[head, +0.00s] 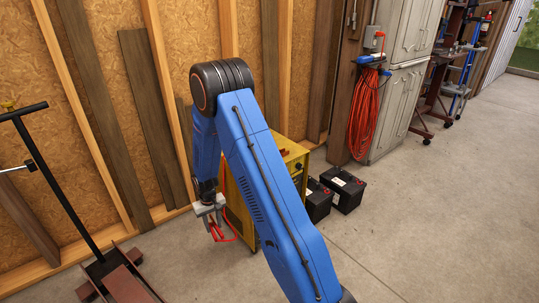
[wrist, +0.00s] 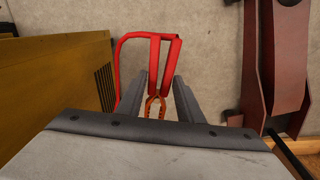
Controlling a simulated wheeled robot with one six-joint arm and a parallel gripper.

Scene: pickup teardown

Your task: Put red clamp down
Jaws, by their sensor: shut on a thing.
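The red clamp (wrist: 154,77) has red handles, copper-coloured jaws and a red cable looping to the left. My gripper (wrist: 158,103) is shut on it, with a grey finger on each side of the clamp. In the head view my gripper (head: 211,211) hangs low beside the yellow machine (head: 291,163), and the red of the clamp (head: 217,232) shows just below it. In the wrist view the clamp is over bare concrete floor. I cannot tell how high it is above the floor.
The yellow machine's side (wrist: 58,75) stands close at left in the wrist view. A dark red metal stand (wrist: 275,70) is at right. Two black batteries (head: 344,188) sit on the floor right of the machine. The concrete floor at right is clear.

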